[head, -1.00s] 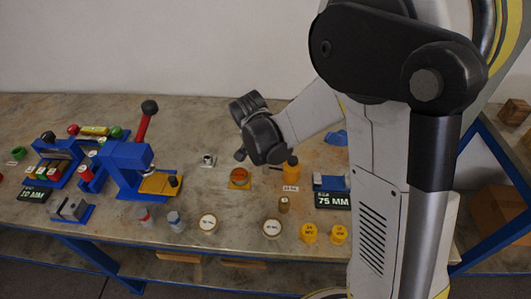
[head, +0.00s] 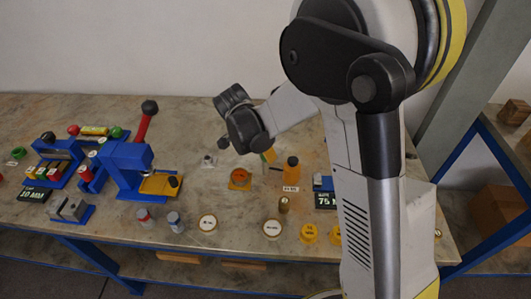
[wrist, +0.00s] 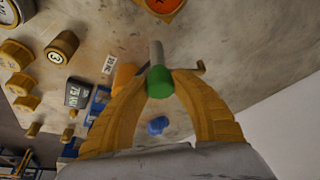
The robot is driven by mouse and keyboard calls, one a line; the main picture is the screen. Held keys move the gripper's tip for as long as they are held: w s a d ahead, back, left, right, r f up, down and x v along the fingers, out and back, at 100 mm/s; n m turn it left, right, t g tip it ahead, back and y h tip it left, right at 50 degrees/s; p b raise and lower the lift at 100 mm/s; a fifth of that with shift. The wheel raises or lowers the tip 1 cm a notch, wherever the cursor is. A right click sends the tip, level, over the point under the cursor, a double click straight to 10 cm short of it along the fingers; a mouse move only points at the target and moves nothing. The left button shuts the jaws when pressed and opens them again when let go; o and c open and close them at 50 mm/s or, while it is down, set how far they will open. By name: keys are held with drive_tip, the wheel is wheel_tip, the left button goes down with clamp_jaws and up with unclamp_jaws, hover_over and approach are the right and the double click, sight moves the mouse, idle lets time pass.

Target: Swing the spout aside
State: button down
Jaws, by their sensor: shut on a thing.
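In the wrist view, my gripper (wrist: 160,84) has its two yellow fingers closed around a green-ended grey rod (wrist: 156,55). The green end sits between the fingertips, and the grey part points away from the gripper. I cannot tell for certain whether this rod is the spout. In the head view, my wrist hides most of the gripper, with a little yellow and green (head: 269,155) showing beside the orange bottle. A round orange-topped vessel (head: 240,179) on a yellow base stands on the bench, and its edge shows in the wrist view (wrist: 163,5).
An orange bottle (head: 291,171) with a black cap stands right of the gripper. A blue press (head: 125,168) stands left.

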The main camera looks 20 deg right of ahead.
drive_tip(key=c, duration=1)
unclamp_jaws()
drive_tip(key=shift+d, duration=0.1)
drive_tip(key=shift+c, duration=0.2)
drive_tip(key=v, duration=1.2)
